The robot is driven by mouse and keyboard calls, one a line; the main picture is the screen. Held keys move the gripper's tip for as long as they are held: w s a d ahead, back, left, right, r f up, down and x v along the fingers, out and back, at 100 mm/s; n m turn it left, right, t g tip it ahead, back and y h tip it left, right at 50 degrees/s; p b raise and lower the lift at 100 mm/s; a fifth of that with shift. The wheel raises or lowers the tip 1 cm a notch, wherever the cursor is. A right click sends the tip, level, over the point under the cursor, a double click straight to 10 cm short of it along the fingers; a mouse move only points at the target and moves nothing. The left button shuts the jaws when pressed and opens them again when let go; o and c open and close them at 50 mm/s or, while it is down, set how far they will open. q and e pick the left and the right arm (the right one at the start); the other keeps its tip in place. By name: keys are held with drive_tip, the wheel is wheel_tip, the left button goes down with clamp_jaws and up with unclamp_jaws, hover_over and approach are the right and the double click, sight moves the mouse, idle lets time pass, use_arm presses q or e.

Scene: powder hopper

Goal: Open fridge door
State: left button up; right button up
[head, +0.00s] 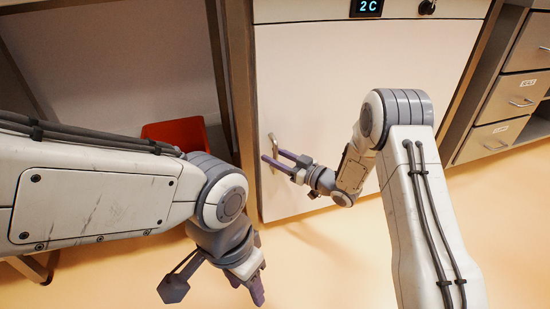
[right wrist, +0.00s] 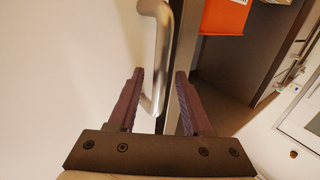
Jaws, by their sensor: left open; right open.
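The white fridge door (head: 350,80) is shut in the head view, with a "2 C" display (head: 367,7) above it. Its metal handle (head: 273,140) is near the door's left edge. My right gripper (head: 274,161) is open at the handle. In the right wrist view, the handle (right wrist: 163,45) is a curved bar, and its lower end reaches between the two open fingers (right wrist: 160,74). I cannot tell whether either finger touches it.
A red-orange object (head: 176,133) is in the open space left of the fridge; it also shows in the right wrist view (right wrist: 225,16). Grey drawers (head: 512,98) stand at the right. The orange floor (head: 330,265) before the fridge is clear.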

drive_tip(key=shift+c, duration=0.3)
clamp_jaws()
drive_tip(key=shift+s, duration=0.1)
idle(1.0)
